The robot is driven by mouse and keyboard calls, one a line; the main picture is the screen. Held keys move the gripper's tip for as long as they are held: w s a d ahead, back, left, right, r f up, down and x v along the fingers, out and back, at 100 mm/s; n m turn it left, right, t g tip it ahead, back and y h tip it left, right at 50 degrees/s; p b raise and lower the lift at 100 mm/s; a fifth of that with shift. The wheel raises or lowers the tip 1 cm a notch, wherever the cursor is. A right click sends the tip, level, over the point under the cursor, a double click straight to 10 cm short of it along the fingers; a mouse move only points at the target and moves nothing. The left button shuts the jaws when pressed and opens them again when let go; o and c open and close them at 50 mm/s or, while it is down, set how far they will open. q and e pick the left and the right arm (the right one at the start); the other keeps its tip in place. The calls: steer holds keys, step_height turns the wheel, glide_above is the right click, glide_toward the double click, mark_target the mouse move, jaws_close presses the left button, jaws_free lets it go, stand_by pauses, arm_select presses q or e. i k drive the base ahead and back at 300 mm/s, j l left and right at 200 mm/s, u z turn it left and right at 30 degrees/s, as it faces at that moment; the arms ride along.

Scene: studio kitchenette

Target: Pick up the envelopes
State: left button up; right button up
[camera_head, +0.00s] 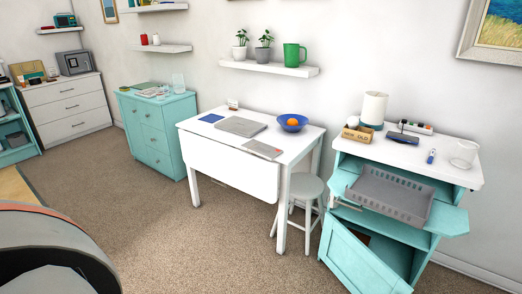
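I cannot clearly make out any envelopes. Flat pale items (151,92), which may be paper or envelopes, lie on the teal dresser (165,138) at the left; they are too small to identify. On the white drop-leaf table (228,170), a small blue flat item (211,118), a closed grey laptop-like slab (241,126), a flat grey item with a reddish mark (262,149) and a small whitish item at the back (232,104) lie apart. Neither of my grippers is in view.
A blue bowl with an orange fruit (293,122) sits on the table. A grey stool (300,188) stands beside it. The teal cabinet at right has an open door (362,262) and a grey tray (390,196) pulled out. Carpet (200,245) before the table is clear.

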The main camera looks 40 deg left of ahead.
mark_target(264, 150)
steer(key=i+j, duration=0.3)
steer(key=j, duration=0.2)
steer(key=i+j, duration=0.35)
steer(key=j, duration=0.15)
steer(key=i+j, duration=0.3)
steer(key=j, duration=0.15)
steer(key=i+j, duration=0.35)
steer(key=j, duration=0.15)
